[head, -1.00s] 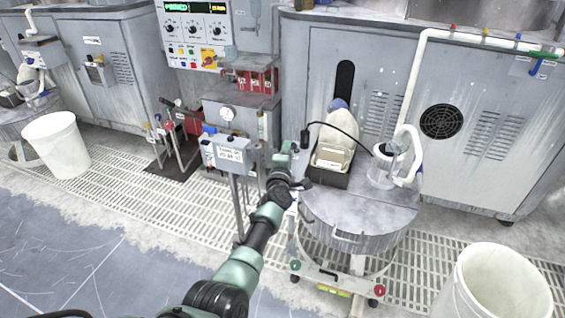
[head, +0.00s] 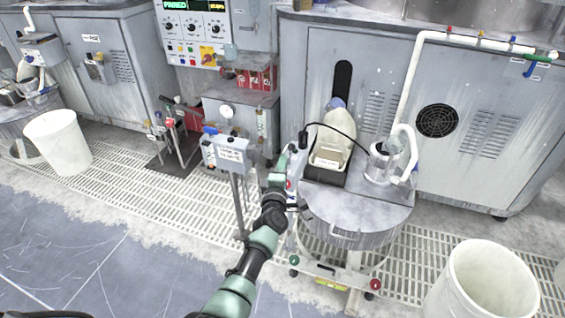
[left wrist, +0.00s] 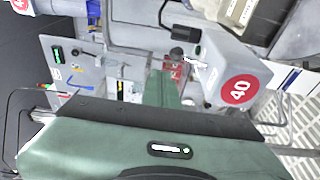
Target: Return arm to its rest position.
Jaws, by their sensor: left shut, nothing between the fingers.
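My left arm rises from the bottom of the head view, and its green left gripper (head: 290,161) is beside the left edge of a round grey drum (head: 350,212). The gripper is shut and empty. In the left wrist view the gripper's green fingers (left wrist: 166,88) point away from the camera, close to a grey housing with a red "40" label (left wrist: 238,90). I cannot tell whether the fingertips touch anything. My right gripper is not in view.
A black cable (head: 335,128) loops near my gripper. A labelled post box (head: 230,155) stands just left. White buckets (head: 482,285) (head: 58,142) stand on both sides. Blue floor lies open at lower left.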

